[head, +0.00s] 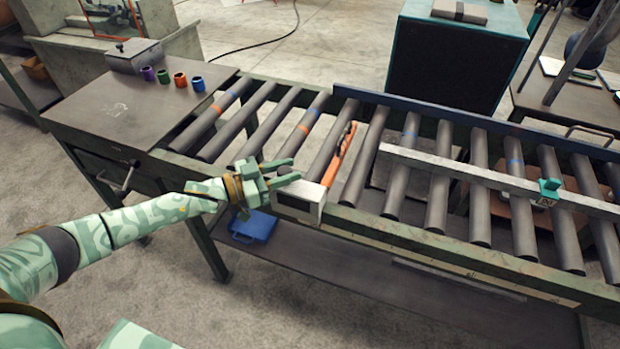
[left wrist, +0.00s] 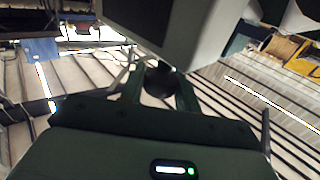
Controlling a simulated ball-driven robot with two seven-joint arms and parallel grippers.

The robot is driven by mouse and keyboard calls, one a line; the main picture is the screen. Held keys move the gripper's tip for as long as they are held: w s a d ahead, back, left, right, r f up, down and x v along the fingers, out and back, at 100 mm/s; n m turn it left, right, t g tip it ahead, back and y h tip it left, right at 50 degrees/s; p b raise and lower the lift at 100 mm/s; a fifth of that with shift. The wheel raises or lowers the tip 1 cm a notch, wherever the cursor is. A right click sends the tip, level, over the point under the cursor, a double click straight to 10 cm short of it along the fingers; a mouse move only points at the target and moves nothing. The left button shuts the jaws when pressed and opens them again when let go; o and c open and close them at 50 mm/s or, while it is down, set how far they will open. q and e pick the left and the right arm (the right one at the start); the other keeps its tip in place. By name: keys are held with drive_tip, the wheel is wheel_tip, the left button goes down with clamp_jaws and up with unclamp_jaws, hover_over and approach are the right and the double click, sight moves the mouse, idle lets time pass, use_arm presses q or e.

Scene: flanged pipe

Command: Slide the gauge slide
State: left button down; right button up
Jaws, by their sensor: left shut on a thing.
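A teal block (head: 549,187), which looks like the gauge slide, sits on a pale rail (head: 455,170) laid over the right part of the roller conveyor. My left gripper (head: 285,170) is well left of it, at a white box (head: 301,203) on the conveyor's front edge. In the left wrist view, my left gripper (left wrist: 158,92) is shut on a dark round knob (left wrist: 159,82) beside the box's pale housing (left wrist: 205,40). The knob is hidden in the head view. My right gripper is in neither view.
An orange bar-like tool (head: 340,155) lies behind the white box, among the rollers. A grey bench (head: 130,115) with several coloured rings and a metal box (head: 135,55) adjoins at left. A blue case (head: 254,227) lies below. A dark blue side rail (head: 450,115) runs behind the rollers.

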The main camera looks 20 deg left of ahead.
use_arm(q)
drive_tip(key=shift+a, duration=1)
drive_tip(key=c, duration=1.1)
unclamp_jaws()
drive_tip(key=shift+a, duration=0.15)
drive_tip(key=shift+o, duration=0.2)
drive_tip(key=v, duration=1.6)
drive_tip(key=shift+s, duration=0.15)
drive_tip(key=shift+a, duration=0.15)
